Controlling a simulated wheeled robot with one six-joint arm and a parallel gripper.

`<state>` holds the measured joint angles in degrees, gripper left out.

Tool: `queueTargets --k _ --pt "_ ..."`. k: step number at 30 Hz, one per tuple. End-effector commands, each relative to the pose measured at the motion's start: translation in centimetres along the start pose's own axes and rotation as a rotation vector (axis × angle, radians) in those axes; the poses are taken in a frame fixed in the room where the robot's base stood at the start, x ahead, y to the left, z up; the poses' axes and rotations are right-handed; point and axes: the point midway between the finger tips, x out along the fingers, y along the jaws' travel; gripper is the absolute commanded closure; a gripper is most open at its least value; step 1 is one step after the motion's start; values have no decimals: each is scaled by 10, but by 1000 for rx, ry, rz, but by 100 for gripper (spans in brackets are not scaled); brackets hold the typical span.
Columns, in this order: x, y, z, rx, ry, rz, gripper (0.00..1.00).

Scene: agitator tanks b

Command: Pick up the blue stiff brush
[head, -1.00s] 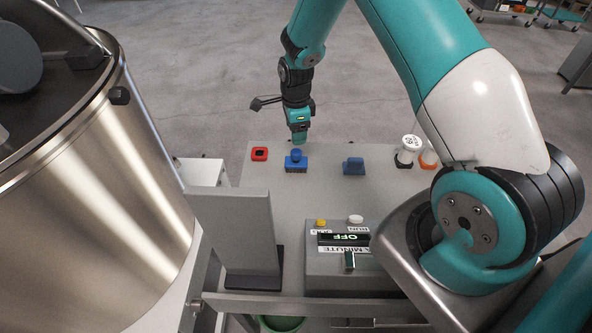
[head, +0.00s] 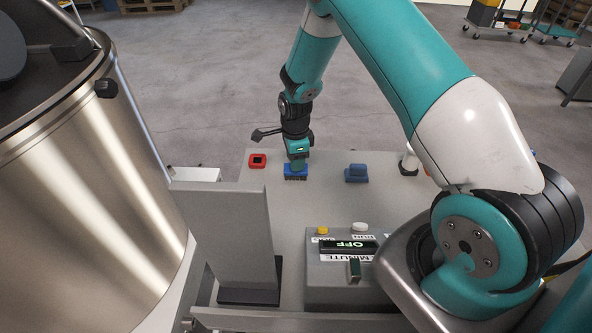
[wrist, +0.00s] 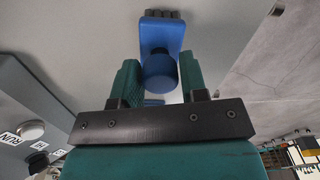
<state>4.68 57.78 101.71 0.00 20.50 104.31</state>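The blue stiff brush (head: 296,177) stands on the grey table, below my gripper in the head view. In the wrist view the brush (wrist: 161,32) has a round knob handle and dark bristles showing at its far end. My gripper (wrist: 160,82) has its green fingers on either side of the knob, which fills most of the gap. The fingers look open around it; a firm hold is not visible. In the head view my gripper (head: 297,165) hides the knob.
A red block (head: 257,161) lies left of the brush and another blue object (head: 356,173) to its right. A control box (head: 345,275) marked OFF and an upright grey panel (head: 228,235) stand nearer. A steel tank (head: 80,190) is at left.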

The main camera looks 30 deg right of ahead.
Motion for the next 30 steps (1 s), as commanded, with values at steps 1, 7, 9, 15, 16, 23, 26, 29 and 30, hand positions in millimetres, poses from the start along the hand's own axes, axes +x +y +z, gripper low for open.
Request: queueTargets --k 1,7,9,15,16,23,26,29,30 --pt "0 0 0 0 0 0 72" --pt "0 0 0 0 0 0 96" --pt "0 0 0 0 0 0 96" --pt "-7 0 0 1 0 -1 96" --pt "-10 0 -1 1 0 -1 96" --pt "-50 -1 -4 5 -1 -3 96" --pt "-78 -2 -6 9 -1 -3 96" --pt "-107 -2 -8 12 -1 -2 96" --pt "-119 -2 -9 14 -1 -3 96"
